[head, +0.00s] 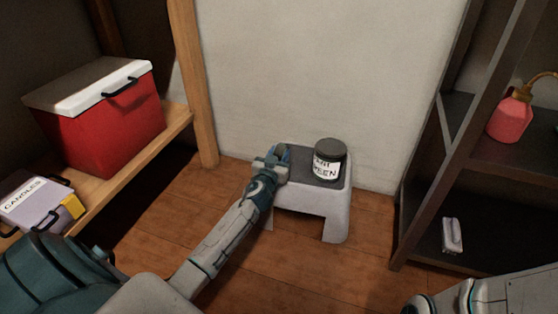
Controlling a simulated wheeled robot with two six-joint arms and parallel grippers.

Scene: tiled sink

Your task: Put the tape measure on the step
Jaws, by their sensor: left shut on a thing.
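The step (310,199) is a light grey stool with a dark grey top, standing on the wooden floor against the wall. My left gripper (277,161) is at the left back part of its top, shut on a small dark greenish thing (284,152). This appears to be the tape measure, mostly hidden by the gripper. I cannot tell whether it touches the step's top. My right arm shows at the lower right, with its gripper out of view.
A dark-lidded jar (327,162) stands on the right part of the step's top. A red cooler (105,120) and a lilac candles box (37,203) with a yellow part are on the left shelf. The right dark shelf holds a red oil can (509,120) and a pale small object (453,235).

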